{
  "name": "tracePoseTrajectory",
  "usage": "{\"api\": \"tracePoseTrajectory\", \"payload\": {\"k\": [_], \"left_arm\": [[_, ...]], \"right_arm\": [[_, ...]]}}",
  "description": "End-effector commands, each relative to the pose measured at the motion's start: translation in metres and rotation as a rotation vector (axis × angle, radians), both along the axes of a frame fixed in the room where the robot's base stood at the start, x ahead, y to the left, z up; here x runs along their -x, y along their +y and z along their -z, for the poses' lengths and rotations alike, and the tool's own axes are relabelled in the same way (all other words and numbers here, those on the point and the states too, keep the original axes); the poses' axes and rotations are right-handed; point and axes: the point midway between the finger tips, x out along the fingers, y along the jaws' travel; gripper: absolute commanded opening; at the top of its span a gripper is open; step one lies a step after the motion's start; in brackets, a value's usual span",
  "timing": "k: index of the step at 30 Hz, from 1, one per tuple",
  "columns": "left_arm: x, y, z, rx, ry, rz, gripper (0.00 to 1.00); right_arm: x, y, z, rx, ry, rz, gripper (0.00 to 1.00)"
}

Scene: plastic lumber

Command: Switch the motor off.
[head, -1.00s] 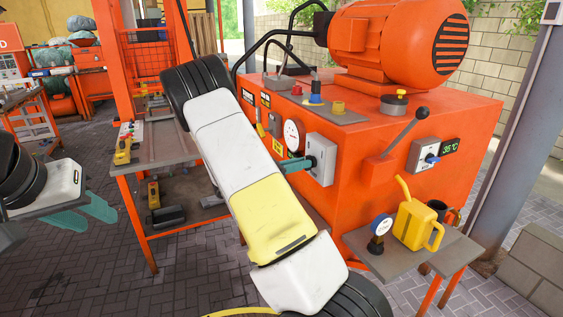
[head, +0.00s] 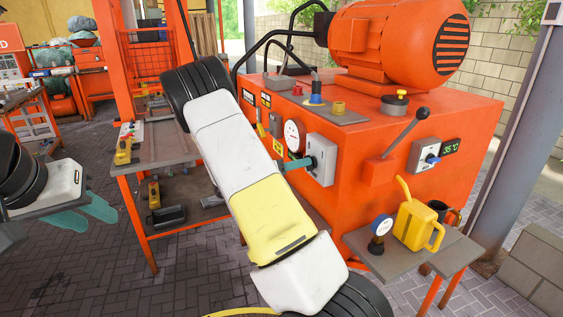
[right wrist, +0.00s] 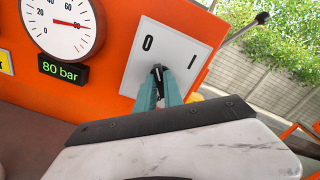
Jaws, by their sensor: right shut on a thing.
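The motor switch (right wrist: 176,31) is a light grey plate marked 0 and I on the orange machine's front. It also shows as a grey box in the head view (head: 322,160). My right gripper (right wrist: 159,84) is shut on the black switch handle (right wrist: 157,70), its teal fingers on either side. The handle's tip points up, nearer the 0 than the I; the fingers hide its lower part. The large orange motor (head: 397,40) sits on top of the machine. My left gripper (head: 98,208) hangs at the left, apart from everything; its finger gap is unclear.
A pressure gauge (right wrist: 60,24) and a green 80 bar display (right wrist: 64,71) are left of the switch. A lever (head: 405,133) and another small switch box (head: 424,155) are to its right.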

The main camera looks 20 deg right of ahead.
Motion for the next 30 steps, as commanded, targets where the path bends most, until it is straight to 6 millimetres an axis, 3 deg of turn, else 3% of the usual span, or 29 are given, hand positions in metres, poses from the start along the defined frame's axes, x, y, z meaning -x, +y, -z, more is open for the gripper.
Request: {"api": "tracePoseTrajectory", "payload": {"k": [11, 12, 15, 25, 30], "left_arm": [[0.000, 0.000, 0.000, 0.000, 0.000, 0.000, 0.36], [0.000, 0.000, 0.000, 0.000, 0.000, 0.000, 0.36], [0.000, 0.000, 0.000, 0.000, 0.000, 0.000, 0.36], [0.000, 0.000, 0.000, 0.000, 0.000, 0.000, 0.36], [0.000, 0.000, 0.000, 0.000, 0.000, 0.000, 0.36]], "right_arm": [[0.000, 0.001, 0.001, -0.001, 0.007, -0.002, 0.00], [0.000, 0.001, 0.001, -0.001, 0.007, -0.002, 0.16], [0.000, 0.001, 0.001, -0.001, 0.007, -0.002, 0.34], [0.000, 0.002, 0.000, -0.001, 0.005, -0.002, 0.34], [0.001, 0.022, 0.000, 0.000, 0.004, -0.004, 0.34]]}}
